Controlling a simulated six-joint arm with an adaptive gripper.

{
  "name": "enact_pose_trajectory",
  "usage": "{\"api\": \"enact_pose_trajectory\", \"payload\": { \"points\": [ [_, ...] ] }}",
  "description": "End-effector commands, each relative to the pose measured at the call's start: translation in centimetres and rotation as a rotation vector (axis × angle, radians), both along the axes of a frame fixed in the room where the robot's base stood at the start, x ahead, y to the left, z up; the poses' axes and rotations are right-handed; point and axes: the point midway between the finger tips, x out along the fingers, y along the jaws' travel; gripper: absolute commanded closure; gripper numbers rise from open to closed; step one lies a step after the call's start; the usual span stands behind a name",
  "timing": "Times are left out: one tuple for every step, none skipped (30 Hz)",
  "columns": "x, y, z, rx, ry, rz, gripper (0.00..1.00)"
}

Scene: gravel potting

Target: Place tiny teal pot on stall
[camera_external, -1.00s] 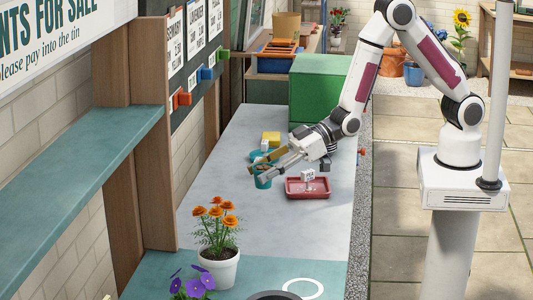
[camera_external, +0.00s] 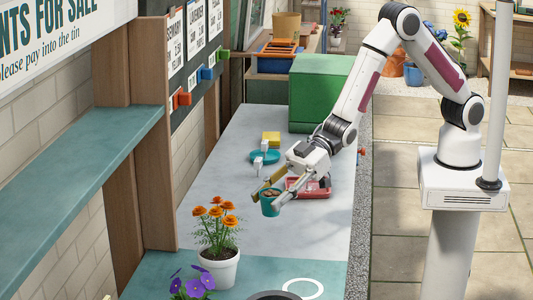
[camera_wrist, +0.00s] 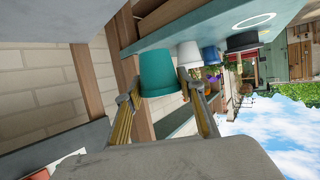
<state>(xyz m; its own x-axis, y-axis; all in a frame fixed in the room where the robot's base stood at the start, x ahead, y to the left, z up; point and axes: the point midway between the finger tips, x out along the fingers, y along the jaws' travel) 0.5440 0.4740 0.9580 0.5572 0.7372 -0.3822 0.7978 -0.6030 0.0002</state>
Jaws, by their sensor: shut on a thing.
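The tiny teal pot (camera_external: 269,208) is held upright between the fingers of my gripper (camera_external: 270,194), with brown contents showing at its top. It appears to be above the grey worktop, behind the marigold. In the wrist view the teal pot (camera_wrist: 160,75) sits between the two fingertips of my gripper (camera_wrist: 160,88). The stall, under a sale sign, has a teal shelf (camera_external: 75,185) at the left with nothing seen on the part in view.
A potted orange marigold (camera_external: 219,268) and purple flowers (camera_external: 188,287) stand at the front. A teal saucer (camera_external: 270,158), yellow block (camera_external: 271,138), red tray (camera_external: 323,193) and green box (camera_external: 318,90) are farther back. A wooden post (camera_external: 155,150) borders the shelf.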

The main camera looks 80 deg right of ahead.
Motion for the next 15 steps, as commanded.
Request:
{"api": "enact_pose_trajectory", "payload": {
  "points": [
    [-0.5, 1.8, 0.3, 0.001, -0.004, 0.037, 0.85],
    [-0.8, 2.8, 0.5, 0.002, -0.003, 0.057, 0.85],
    [-1.2, 4.0, 0.7, 0.001, -0.002, 0.083, 0.85],
    [-1.5, 4.9, 0.9, 0.000, -0.003, 0.104, 0.85],
    [-1.8, 5.8, 1.1, 0.001, -0.004, 0.122, 0.85],
    [-2.2, 6.9, 1.3, 0.001, -0.004, 0.146, 0.85],
    [-2.5, 7.7, 1.4, 0.000, -0.003, 0.163, 0.85],
    [-2.8, 8.5, 1.6, 0.001, -0.004, 0.181, 0.85],
    [-3.2, 9.5, 1.8, 0.000, -0.003, 0.202, 0.85],
    [-3.5, 10.3, 1.9, -0.001, -0.003, 0.219, 0.85],
    [-3.8, 11.0, 2.1, 0.000, -0.003, 0.234, 0.85],
    [-4.1, 11.9, 2.4, 0.001, -0.003, 0.252, 0.85],
    [-4.3, 12.5, 2.5, 0.001, -0.003, 0.266, 0.85],
    [-4.6, 13.2, 2.7, 0.000, -0.004, 0.280, 0.85],
    [-4.9, 14.0, 2.8, -0.001, -0.003, 0.297, 0.85]
  ]
}}
